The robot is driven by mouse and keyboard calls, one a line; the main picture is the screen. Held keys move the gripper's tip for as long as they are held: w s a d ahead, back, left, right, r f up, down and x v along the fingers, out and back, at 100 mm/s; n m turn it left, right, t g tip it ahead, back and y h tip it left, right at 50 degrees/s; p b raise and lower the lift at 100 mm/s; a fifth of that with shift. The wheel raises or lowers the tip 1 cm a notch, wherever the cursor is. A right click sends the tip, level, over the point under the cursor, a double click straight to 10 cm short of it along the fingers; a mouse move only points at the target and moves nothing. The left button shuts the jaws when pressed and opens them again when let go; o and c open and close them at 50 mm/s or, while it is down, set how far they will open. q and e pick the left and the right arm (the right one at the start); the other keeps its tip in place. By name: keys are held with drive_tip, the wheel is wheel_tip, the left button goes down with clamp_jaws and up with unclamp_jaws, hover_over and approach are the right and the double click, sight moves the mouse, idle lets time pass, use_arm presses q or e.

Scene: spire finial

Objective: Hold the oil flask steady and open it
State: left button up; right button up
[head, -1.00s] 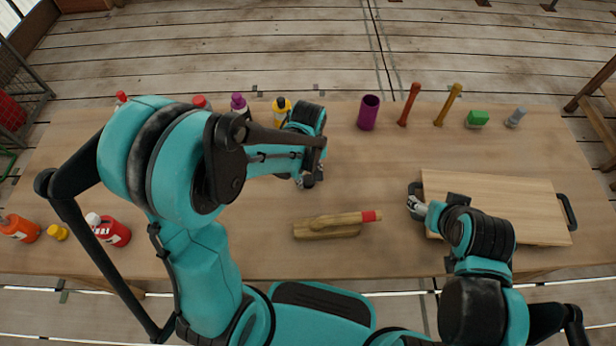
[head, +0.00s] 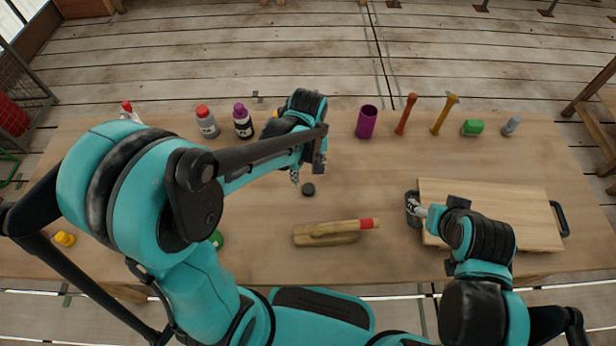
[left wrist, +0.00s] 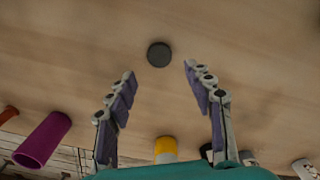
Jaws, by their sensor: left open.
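My left gripper (head: 296,176) is open and empty above the table; its two fingers (left wrist: 160,72) are spread in the left wrist view. A small black round disc, like a cap (head: 308,189), lies on the table just beyond the fingertips; it also shows in the left wrist view (left wrist: 159,54). A yellow bottle (head: 276,114) is mostly hidden behind my left arm, with part of it in the left wrist view (left wrist: 165,148). I cannot tell which bottle is the oil flask. My right gripper (head: 417,210) is at the board's left handle; its jaw state is unclear.
A red-capped bottle (head: 207,121), purple-capped bottle (head: 243,121), purple cup (head: 367,122), two hammer-like tools and a green block (head: 472,128) line the back. A wooden tool with a red end (head: 330,232) lies in front. A wooden board (head: 500,208) is at right.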

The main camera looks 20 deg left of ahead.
use_arm(q)
drive_tip(key=s+a+r+m+t+p, duration=0.1)
drive_tip(key=s+a+r+m+t, duration=0.4)
drive_tip(key=r, duration=0.7)
drive_tip(key=shift+s+m+t, duration=1)
drive_tip(key=shift+s+m, duration=0.75)
drive_tip(key=shift+m, duration=0.15)
